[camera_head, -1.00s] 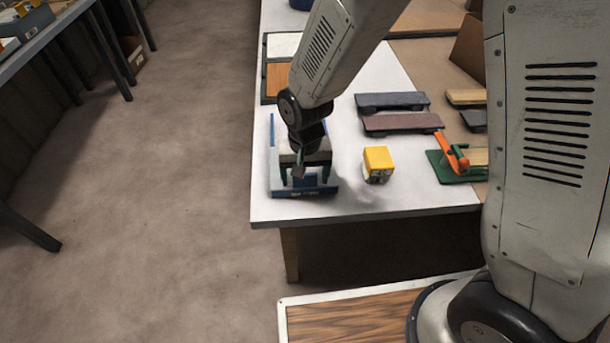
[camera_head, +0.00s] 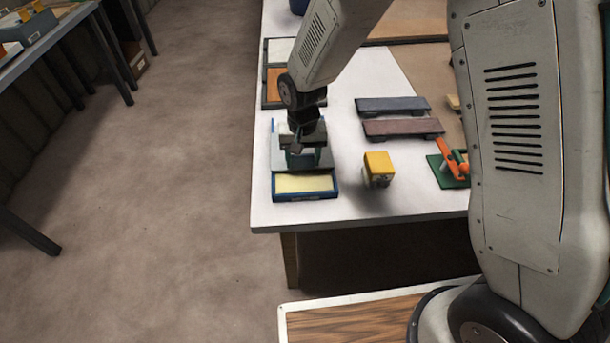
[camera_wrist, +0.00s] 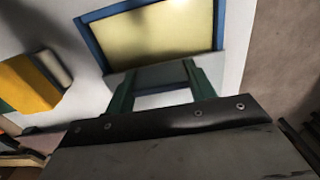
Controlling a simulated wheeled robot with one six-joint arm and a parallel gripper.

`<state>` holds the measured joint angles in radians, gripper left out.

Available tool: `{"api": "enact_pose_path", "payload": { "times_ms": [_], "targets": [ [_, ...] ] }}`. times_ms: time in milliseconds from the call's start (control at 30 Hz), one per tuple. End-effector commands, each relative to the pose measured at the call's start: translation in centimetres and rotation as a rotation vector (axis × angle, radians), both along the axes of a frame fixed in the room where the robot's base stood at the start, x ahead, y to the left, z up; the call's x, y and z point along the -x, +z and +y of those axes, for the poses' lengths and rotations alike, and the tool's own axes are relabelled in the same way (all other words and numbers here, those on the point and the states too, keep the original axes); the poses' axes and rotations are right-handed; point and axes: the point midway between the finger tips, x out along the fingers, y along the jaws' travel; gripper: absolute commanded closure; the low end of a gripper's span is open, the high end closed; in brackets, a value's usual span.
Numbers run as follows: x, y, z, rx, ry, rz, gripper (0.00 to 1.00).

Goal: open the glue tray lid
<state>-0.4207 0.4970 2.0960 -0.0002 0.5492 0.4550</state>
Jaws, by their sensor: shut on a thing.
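The glue tray (camera_head: 305,198) is a blue-rimmed shallow tray near the left front corner of the white bench. Pale yellow glue (camera_head: 303,184) shows in its front part; it also fills the upper part of the wrist view (camera_wrist: 160,35). The grey lid (camera_head: 328,160) lies behind the exposed glue, slid back from the front. In the wrist view the lid (camera_wrist: 150,77) shows as a grey strip beside the glue. My gripper (camera_head: 302,160) is over the lid, its green fingers shut on it. The exact contact is partly hidden by my gripper.
A yellow-topped block (camera_head: 378,163) stands close right of the tray. Dark and brown long blocks (camera_head: 400,127) lie further back right, and an orange-handled clamp on a green base (camera_head: 448,170) is beyond. Framed panels (camera_head: 278,85) lie behind the tray. The bench edge is close in front.

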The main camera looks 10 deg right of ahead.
Motion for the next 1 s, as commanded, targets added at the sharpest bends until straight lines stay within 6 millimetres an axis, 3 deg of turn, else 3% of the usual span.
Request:
{"api": "enact_pose_path", "payload": {
  "times_ms": [100,233,367,633,667,733,1000],
  "targets": [
    [-3.5,0.0,-0.1,-0.001,-0.002,-0.002,0.86],
    [-5.9,0.0,-0.2,-0.001,-0.002,-0.003,0.86],
    [-6.8,0.0,-0.3,-0.001,0.000,-0.002,0.86],
    [-6.8,0.0,-0.3,-0.001,0.001,-0.001,0.86],
    [-6.8,0.0,-0.3,-0.001,0.001,-0.001,0.43],
    [-6.8,0.0,-0.3,-0.001,0.001,-0.001,0.24],
    [-6.7,0.1,-0.3,-0.001,0.000,-0.001,0.24]
  ]
}}
